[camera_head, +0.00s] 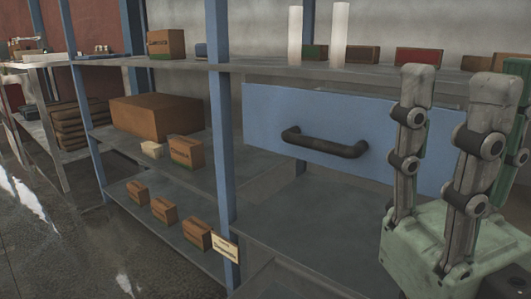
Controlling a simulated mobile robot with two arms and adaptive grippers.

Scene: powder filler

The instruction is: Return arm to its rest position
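My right gripper (456,84) is at the right side of the head view, with its jointed grey fingers pointing up from a pale green palm. The fingers stand straight and apart, with nothing seen between them, so it looks open and empty. It is in front of a blue drawer front (320,127) with a dark handle (325,143) and covers the drawer's right part. I cannot tell how far apart the gripper and drawer are. My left gripper is not in view.
A blue shelf post (221,140) stands left of the drawer. The upper shelf (270,70) carries two white cylinders (339,35) and several small boxes. Brown boxes (157,117) stand on the lower shelves at left. The floor (60,240) at lower left is clear.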

